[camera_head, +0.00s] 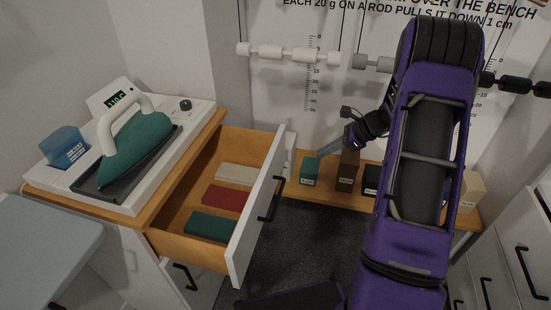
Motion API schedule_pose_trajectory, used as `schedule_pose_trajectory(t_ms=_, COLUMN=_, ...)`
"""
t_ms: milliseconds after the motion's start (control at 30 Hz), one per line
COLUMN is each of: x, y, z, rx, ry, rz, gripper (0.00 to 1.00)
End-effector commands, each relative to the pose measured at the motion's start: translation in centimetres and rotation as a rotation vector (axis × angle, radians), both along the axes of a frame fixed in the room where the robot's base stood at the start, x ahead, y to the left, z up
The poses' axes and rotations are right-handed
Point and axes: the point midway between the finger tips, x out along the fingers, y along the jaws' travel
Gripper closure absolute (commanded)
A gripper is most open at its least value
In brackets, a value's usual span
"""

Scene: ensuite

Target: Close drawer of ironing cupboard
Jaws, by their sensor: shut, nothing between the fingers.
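The ironing cupboard (128,240) stands at the left with a wooden top. Its upper drawer (180,216) is pulled well out to the right. The drawer has a white front panel (258,218) with a black bar handle (271,200). Inside lie a beige, a red and a green folded cloth (212,227). My gripper (350,146) is beyond and to the right of the drawer front, apart from it. It is small and partly dark in this view, shut and empty. My purple arm hides part of the scene at the right.
A teal iron (135,150) rests on its station on the cupboard top. Behind is a low wooden bench (330,176) with several labelled blocks, below rods on the wall. White drawers (520,255) stand at the right. Dark floor (310,235) lies open before the drawer front.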

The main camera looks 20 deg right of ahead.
Motion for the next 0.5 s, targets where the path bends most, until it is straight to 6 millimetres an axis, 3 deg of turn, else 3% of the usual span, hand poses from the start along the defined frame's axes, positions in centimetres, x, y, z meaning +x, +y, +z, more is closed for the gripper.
schedule_pose_trajectory(t_ms=233, x=-0.7, y=-0.1, z=-0.8, rx=0.080, ry=0.005, rz=-0.017, gripper=1.00)
schedule_pose_trajectory(t_ms=500, x=1.0, y=3.0, z=-4.0, rx=0.079, ry=0.006, rz=-0.013, gripper=1.00)
